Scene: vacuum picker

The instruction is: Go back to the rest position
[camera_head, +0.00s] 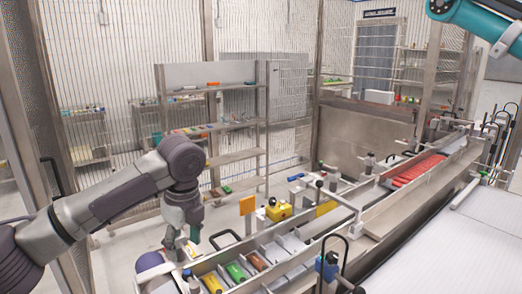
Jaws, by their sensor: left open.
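My left arm (105,205) comes in from the left and bends down at its wrist. My left gripper (179,246) points downward, open, with nothing visible between its fingers. It is just beyond the left end of the bin row (240,280), and I cannot tell whether it touches anything there. My right gripper is not in view.
Bins with a yellow item (211,284), a green item (236,272) and a brown item (258,261) run along the front. Red items (415,170) lie in a long channel at right. A shelf rack (220,125) stands behind. A teal arm (475,18) hangs top right.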

